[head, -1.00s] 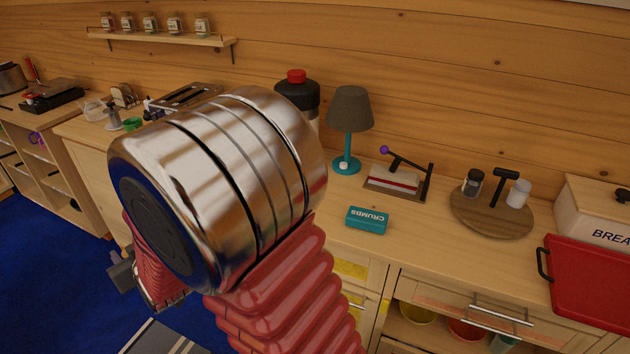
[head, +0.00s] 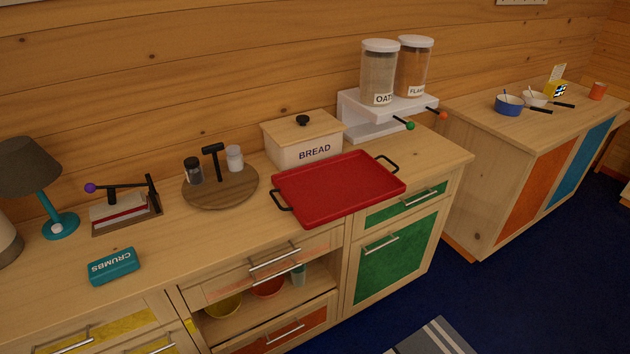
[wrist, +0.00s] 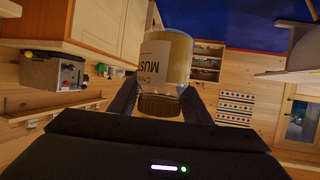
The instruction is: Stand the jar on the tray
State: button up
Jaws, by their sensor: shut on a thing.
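The jar (wrist: 168,60) is in the wrist view, clear with yellow-brown contents, a pale label reading "MUS" and a brown lid (wrist: 160,105). My gripper (wrist: 160,98) is shut on it near the lid end. The wrist picture is upside down, with the blue floor at the top, so the jar hangs lid up. The red tray (head: 335,190) lies flat and empty on the counter in the head view, with a black handle at each end. Neither gripper nor jar shows in the head view, so their distance from the tray cannot be told.
The bread box (head: 303,140) stands right behind the tray. A round wooden board (head: 220,195) with two shakers is left of it. A white dispenser stand (head: 375,122) with two canisters is behind right. A crumbs box (head: 114,266) and lamp (head: 60,222) are further left.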

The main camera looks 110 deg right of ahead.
aim_at(356, 178)
jog(key=z, duration=0.05)
jog(key=k, duration=2.3)
jog(key=z, duration=1.5)
